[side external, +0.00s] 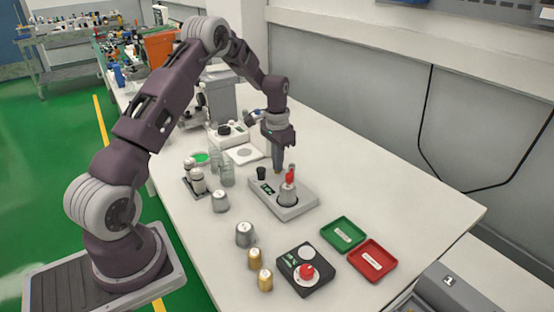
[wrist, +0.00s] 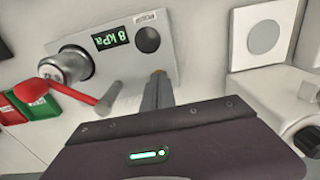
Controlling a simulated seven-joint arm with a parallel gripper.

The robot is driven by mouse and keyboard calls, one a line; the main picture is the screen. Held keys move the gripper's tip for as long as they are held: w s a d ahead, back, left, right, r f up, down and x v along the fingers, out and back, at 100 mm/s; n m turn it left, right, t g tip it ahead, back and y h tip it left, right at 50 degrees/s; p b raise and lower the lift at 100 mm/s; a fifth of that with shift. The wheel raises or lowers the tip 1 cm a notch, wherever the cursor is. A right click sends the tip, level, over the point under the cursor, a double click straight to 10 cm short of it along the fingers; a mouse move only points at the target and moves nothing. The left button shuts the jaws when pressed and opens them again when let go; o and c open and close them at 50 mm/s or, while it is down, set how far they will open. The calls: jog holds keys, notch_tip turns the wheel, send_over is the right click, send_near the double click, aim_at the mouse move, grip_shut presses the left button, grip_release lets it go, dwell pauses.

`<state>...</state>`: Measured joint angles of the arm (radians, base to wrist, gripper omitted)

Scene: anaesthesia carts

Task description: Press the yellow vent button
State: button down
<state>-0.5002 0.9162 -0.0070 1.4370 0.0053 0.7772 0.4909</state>
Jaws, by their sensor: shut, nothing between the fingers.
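A grey device (side external: 297,210) stands on the white table; the wrist view shows its panel (wrist: 186,72) with a green display (wrist: 110,37) reading 8 kPa and a round black knob (wrist: 147,39). A silver canister (wrist: 66,66) with a red lever (wrist: 80,95) is on it. My gripper (side external: 277,170) points down over the device, beside the canister. Its fingers (wrist: 157,92) are shut and empty. A small yellow-brown patch (wrist: 158,72) shows at the fingertips; I cannot tell whether it is the yellow vent button or part of the fingers. Contact with the panel is unclear.
A black box with a red button (side external: 306,271), a green tray (side external: 343,249) and a red tray (side external: 390,262) lie at the front. Silver weights (side external: 244,240) and glass jars (side external: 226,179) stand left of the device. The table's right side is clear.

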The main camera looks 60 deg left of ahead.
jog(key=shift+s+d+f, duration=0.1)
jog(key=shift+s+f, duration=0.1)
jog(key=shift+f, duration=0.3)
notch_tip(320, 180, up, 15)
jog(key=shift+w, duration=0.2)
jog(key=shift+f, duration=0.1)
